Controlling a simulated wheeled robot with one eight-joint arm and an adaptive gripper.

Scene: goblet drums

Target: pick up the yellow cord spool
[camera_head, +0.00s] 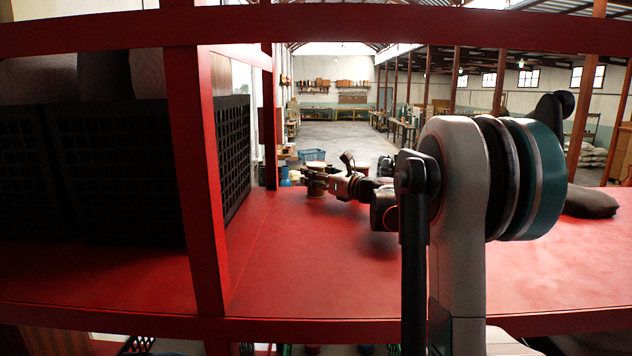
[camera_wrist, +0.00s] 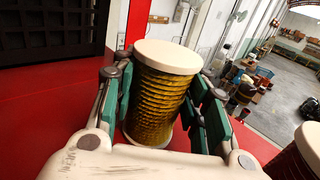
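The yellow cord spool (camera_wrist: 160,100) shows in the wrist view, with pale round ends and shiny yellow cord wound between them. It sits between the two fingers of my gripper (camera_wrist: 163,98), one green-padded finger on each side. The pads are very close to the cord; I cannot tell whether both touch it. Its lower end is partly hidden by the gripper's body. In the head view my gripper (camera_head: 335,184) is small and far off, beside a spool (camera_head: 316,182) near the far edge of the red surface. I cannot tell there which spool this is.
A second, brownish spool with a pale top (camera_wrist: 311,150) stands at the lower right of the wrist view. Black crates (camera_head: 100,170) fill the left of the red shelf (camera_head: 290,280). Red posts and rails frame it. A dark object (camera_head: 590,203) lies at the right.

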